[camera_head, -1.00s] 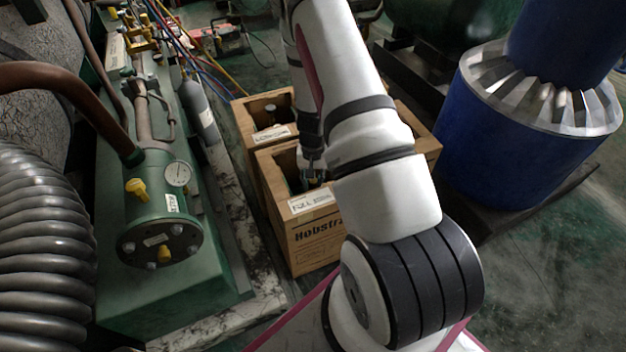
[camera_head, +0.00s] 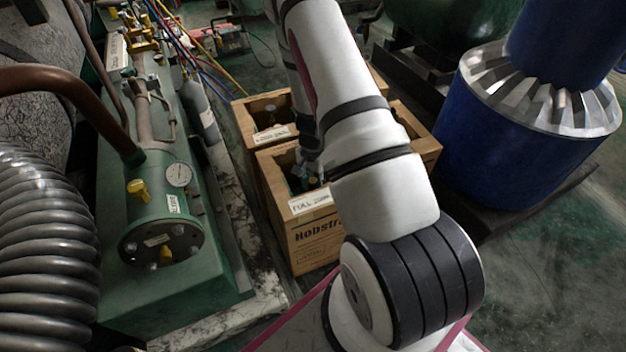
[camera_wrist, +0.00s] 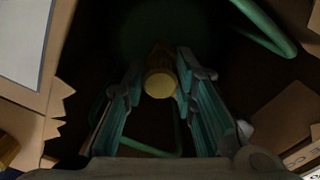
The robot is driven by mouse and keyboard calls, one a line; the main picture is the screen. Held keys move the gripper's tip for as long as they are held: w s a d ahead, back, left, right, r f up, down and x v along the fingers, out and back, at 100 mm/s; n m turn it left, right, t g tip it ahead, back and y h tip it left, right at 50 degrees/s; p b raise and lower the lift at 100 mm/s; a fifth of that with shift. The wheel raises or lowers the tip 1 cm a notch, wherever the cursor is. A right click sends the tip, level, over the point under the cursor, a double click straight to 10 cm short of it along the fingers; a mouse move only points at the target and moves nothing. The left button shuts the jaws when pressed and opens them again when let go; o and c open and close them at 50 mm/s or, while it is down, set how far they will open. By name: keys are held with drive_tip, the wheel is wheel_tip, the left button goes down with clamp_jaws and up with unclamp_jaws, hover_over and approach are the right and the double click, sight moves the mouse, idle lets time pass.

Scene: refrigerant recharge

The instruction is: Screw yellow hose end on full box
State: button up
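The full box (camera_head: 318,243) is a wooden crate with a "FULL" label in the head view, at the centre left. My gripper (camera_head: 308,178) reaches down into it, partly hidden by my arm. In the wrist view my gripper (camera_wrist: 161,75) has its two teal-padded fingers apart. A round yellow brass fitting (camera_wrist: 160,84) sits between the fingertips, with narrow dark gaps beside it. Below it is a dark green body, likely a tank in the box. I cannot tell whether this fitting is a hose end. The yellow hose (camera_head: 232,84) shows behind the boxes.
A second wooden box (camera_head: 246,127) with a bottle neck stands directly behind. A green machine (camera_head: 165,205) with a gauge is left; a grey cylinder (camera_head: 200,112) stands beside it. A blue drum (camera_head: 490,145) is right. A curved green handle (camera_wrist: 266,27) shows near my fingers.

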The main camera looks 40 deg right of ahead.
drive_tip(key=o, duration=0.4)
drive_tip(key=shift+c, duration=0.2)
wheel_tip(320, 180, up, 12)
idle(0.4)
